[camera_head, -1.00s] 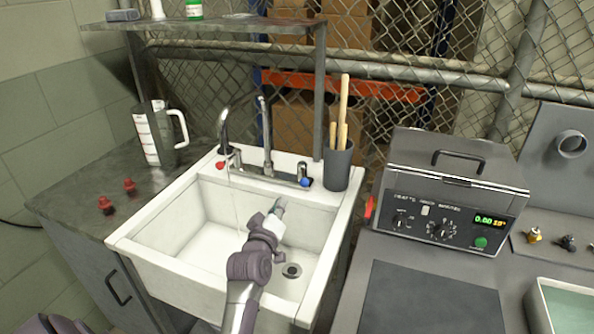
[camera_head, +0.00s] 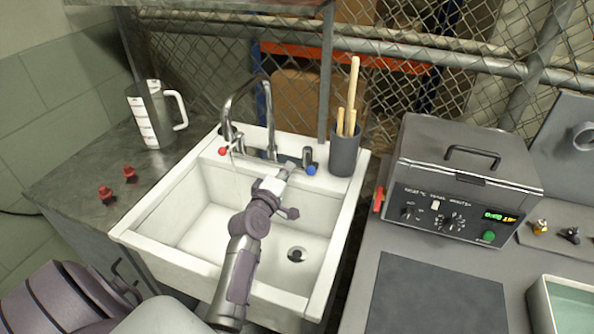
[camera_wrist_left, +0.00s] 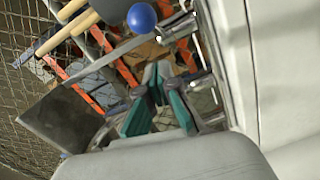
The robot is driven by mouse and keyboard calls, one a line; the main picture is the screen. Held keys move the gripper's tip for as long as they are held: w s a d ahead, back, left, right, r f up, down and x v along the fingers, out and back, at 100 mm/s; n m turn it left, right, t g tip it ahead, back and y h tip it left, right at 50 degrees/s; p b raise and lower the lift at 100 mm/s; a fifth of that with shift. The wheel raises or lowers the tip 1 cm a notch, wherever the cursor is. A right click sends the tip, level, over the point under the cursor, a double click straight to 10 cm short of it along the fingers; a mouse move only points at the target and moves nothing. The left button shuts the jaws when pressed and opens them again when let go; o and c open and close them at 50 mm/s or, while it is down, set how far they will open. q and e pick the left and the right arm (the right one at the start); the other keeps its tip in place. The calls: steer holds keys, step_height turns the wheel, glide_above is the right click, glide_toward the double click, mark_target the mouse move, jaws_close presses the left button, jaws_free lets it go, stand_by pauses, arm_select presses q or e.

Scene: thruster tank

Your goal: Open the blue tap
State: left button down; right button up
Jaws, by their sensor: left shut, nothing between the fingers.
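The blue tap (camera_head: 311,170) has a round blue knob on a metal valve at the back right rim of the white sink (camera_head: 130,239). Its knob also shows as a blue ball in the left wrist view (camera_wrist_left: 142,18), at the top. My left gripper (camera_head: 289,166) reaches over the basin, with its fingertips just left of the blue tap. My right gripper is out of view.
A red tap knob (camera_head: 223,151) and curved faucet (camera_head: 228,105) stand left of my gripper; a thin water stream seems to fall there. A dark cup (camera_head: 344,156) with wooden handles stands close behind the blue tap. A jug (camera_head: 150,115) stands on the left counter.

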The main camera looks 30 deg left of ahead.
mark_target(307, 171)
arm_select(q)
steer(key=shift+w+d+f, duration=0.15)
steer(key=shift+w+d, duration=0.1)
steer(key=shift+d, duration=0.4)
steer(key=shift+w+d+f, duration=0.1)
steer(key=shift+w+d, duration=0.15)
steer(key=shift+d, duration=0.35)
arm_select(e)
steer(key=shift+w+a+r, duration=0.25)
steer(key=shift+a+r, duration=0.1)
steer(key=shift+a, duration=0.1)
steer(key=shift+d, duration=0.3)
arm_select(q)
steer(key=shift+d+p, duration=0.15)
steer(key=shift+p, duration=0.15)
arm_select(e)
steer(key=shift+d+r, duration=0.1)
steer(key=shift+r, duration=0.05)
